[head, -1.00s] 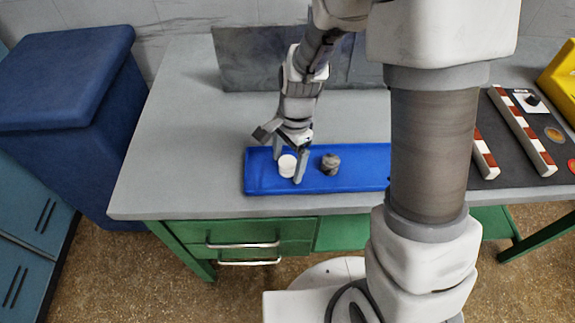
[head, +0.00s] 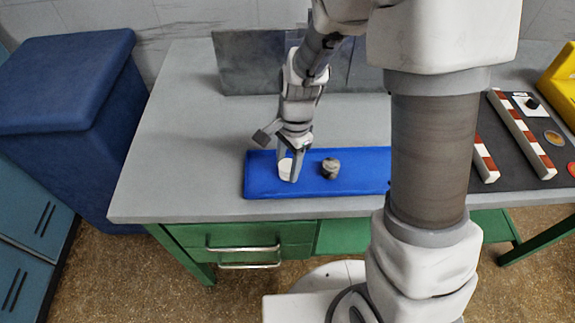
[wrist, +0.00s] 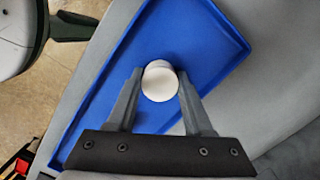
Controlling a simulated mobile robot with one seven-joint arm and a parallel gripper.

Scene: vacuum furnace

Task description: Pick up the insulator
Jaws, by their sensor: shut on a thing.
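The insulator is a small white cylinder (head: 285,168) standing at the left part of the blue tray (head: 262,188). In the wrist view the white insulator (wrist: 160,82) sits between my two fingertips, its round top facing the camera. My gripper (head: 288,175) points down at the tray and is shut on the insulator, with a finger on either side. In the head view the fingers hide part of it. I cannot tell whether its base still touches the tray.
A dark grey, rounded piece (head: 330,168) stands in the tray just right of my gripper. Red and white striped bars (head: 521,135) lie on a dark mat at the right. A grey panel (head: 250,75) stands behind. The table's left part (head: 175,130) is clear.

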